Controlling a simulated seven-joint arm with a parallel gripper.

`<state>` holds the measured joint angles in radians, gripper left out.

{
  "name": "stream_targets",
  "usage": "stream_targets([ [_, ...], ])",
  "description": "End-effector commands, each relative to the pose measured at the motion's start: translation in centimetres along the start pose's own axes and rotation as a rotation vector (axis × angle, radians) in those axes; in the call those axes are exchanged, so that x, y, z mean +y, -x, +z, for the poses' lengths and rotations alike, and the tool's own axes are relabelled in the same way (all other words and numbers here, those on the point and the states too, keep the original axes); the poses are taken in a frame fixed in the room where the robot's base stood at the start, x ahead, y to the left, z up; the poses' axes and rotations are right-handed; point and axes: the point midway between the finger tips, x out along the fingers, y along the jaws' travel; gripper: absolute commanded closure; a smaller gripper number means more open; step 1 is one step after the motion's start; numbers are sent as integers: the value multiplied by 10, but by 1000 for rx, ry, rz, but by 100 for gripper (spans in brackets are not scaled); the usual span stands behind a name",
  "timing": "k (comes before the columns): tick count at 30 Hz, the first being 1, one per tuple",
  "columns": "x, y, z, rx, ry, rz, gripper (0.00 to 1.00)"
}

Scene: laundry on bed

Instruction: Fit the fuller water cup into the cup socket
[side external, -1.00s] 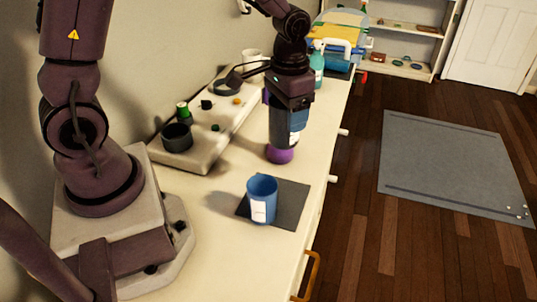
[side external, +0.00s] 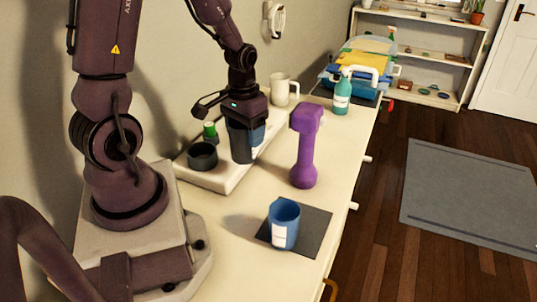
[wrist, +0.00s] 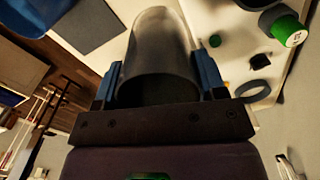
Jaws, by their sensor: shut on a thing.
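My gripper (side external: 246,138) is shut on a dark grey, see-through cup (side external: 240,147), held over the right edge of the white board (side external: 222,183). In the wrist view the cup (wrist: 160,55) sits between the two blue fingers; I cannot tell its water level. A blue cup (side external: 284,228) with a white label stands on a dark mat (side external: 313,222), nearer the camera. A raised black ring socket (side external: 203,157) is on the board, left of my gripper. Another flatter dark ring (wrist: 253,89) shows on the board in the wrist view.
A purple dumbbell (side external: 304,145) stands upright right of my gripper. A green-capped item (side external: 210,131) is beside the black ring. A white mug (side external: 284,90), a teal spray bottle (side external: 342,98) and a basket of folded laundry (side external: 357,65) are farther back. The surface between board and mat is clear.

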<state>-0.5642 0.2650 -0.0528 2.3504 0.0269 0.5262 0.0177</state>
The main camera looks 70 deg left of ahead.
Motion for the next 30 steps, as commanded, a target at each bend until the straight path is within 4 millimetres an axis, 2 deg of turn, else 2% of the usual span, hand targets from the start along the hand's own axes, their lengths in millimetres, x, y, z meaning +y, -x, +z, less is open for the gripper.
stream_targets([
  [5, -2, -20, -43, -3, -1, 0, 63],
  [12, -3, -59, -74, -3, -2, 0, 63],
  [21, -4, -80, -91, -1, -1, 0, 63],
  [26, -3, -102, -90, -4, -1, 0, 63],
  [30, -4, -108, -90, 0, -1, -1, 63],
])
